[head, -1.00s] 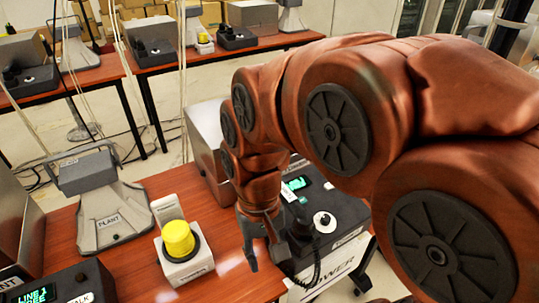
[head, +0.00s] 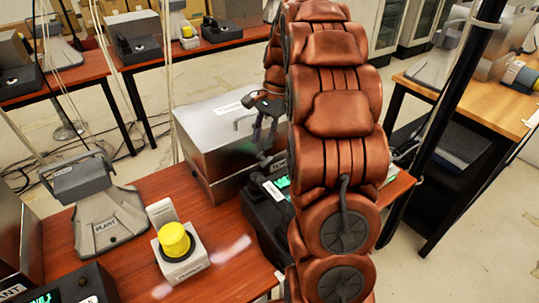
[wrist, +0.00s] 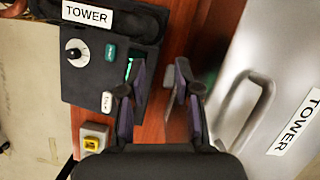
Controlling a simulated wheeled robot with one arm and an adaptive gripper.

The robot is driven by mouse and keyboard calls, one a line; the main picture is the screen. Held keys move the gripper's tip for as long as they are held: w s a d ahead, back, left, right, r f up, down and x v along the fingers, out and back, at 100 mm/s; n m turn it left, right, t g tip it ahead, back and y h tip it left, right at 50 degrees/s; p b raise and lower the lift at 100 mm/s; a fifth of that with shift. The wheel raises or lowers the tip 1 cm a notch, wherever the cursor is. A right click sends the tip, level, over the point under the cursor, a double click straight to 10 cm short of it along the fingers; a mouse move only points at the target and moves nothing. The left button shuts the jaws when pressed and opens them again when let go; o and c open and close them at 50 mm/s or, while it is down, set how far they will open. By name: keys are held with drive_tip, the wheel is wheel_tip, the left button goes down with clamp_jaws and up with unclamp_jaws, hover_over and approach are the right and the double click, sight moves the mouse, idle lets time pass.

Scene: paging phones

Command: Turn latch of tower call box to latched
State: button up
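The tower call box appears to be the silver metal box (wrist: 285,75) labelled TOWER at the right of the wrist view; it also stands on the table in the head view (head: 210,150). A grey loop-shaped handle (wrist: 262,105) sits on its face; I cannot tell whether this is the latch, nor its latched state. My gripper (wrist: 161,78) is open and empty, its two dark fingers apart, left of the handle and not touching it. In the head view my gripper (head: 264,120) is beside the box's top right, partly hidden by my arm.
A black console (wrist: 90,60) with a knob and a TOWER label lies left of my gripper. A yellow-button unit (head: 178,245) and a grey PLANT device (head: 100,205) stand on the near table. A dark post (head: 440,110) rises at the right.

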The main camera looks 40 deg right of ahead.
sight(270, 158)
drive_tip(key=w+d+f+m+p, duration=0.1)
drive_tip(key=w+d+m, duration=0.2)
drive_tip(key=d, duration=0.6)
drive_tip(key=shift+t+y, duration=0.4)
drive_tip(key=shift+s+p+x, duration=0.2)
drive_tip(key=shift+p+x, duration=1.8)
drive_tip(key=shift+x, duration=4.15)
clamp_jaws()
